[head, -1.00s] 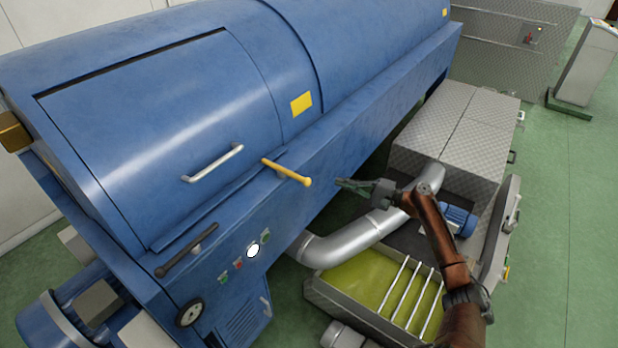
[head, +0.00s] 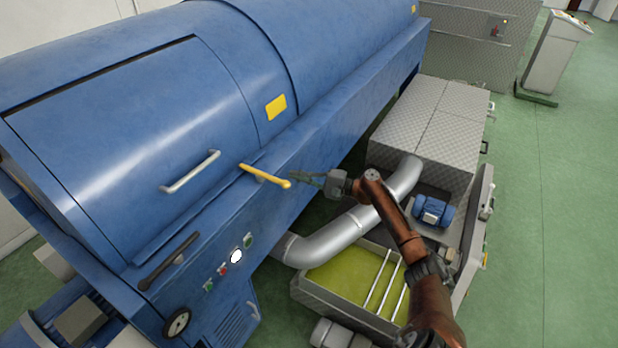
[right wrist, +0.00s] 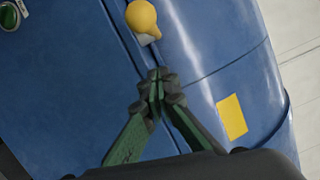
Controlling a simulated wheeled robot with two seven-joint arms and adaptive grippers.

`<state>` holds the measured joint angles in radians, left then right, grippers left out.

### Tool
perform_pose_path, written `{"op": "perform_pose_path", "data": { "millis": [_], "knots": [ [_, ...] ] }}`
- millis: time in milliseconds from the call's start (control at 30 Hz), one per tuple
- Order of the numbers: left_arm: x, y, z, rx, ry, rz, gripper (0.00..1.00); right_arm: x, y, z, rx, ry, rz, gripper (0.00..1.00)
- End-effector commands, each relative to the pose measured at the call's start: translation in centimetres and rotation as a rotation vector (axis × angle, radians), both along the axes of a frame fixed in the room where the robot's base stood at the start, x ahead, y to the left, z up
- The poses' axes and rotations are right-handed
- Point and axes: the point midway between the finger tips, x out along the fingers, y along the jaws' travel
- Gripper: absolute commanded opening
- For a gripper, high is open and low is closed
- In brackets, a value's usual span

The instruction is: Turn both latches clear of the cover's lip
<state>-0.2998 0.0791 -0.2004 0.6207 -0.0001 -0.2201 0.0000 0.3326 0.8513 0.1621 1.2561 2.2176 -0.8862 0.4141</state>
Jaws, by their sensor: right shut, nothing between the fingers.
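The blue cover (head: 120,120) is down on the long blue machine, with its lip (head: 205,213) along the lower edge. The yellow latch (head: 262,175) lies across the lip's right end, its round knob pointing outward. The dark latch (head: 170,262) lies about parallel to the lip, just below it, and looks clear of it. My right gripper (head: 296,177) is shut and empty, its tips right beside the yellow knob; I cannot tell whether they touch in this view. In the right wrist view, the fingertips (right wrist: 160,84) are apart from the yellow knob (right wrist: 143,17). My left gripper is out of view.
A silver handle (head: 190,173) stands out from the cover. Buttons (head: 236,256) sit on the front panel below the latches. A silver pipe (head: 335,235) and an olive-green tray (head: 350,280) lie under my right arm. Green floor is free at the right.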

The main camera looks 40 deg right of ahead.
Motion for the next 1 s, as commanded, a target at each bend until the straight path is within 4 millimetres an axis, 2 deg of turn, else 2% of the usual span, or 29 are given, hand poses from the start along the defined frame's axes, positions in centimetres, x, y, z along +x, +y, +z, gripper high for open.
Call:
{"op": "perform_pose_path", "data": {
  "millis": [67,300,867,1000],
  "knots": [
    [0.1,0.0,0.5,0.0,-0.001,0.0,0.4,0.8,0.9,0.3,-0.001,0.0,0.001,0.0],
    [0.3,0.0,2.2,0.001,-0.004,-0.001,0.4,-0.5,3.5,0.9,-0.003,-0.001,0.001,0.0],
    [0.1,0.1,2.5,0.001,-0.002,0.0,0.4,-0.7,4.5,0.8,0.0,0.0,-0.001,0.0],
    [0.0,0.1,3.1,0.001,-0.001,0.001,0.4,0.1,6.1,1.0,0.002,-0.001,-0.002,0.0]
  ]
}}
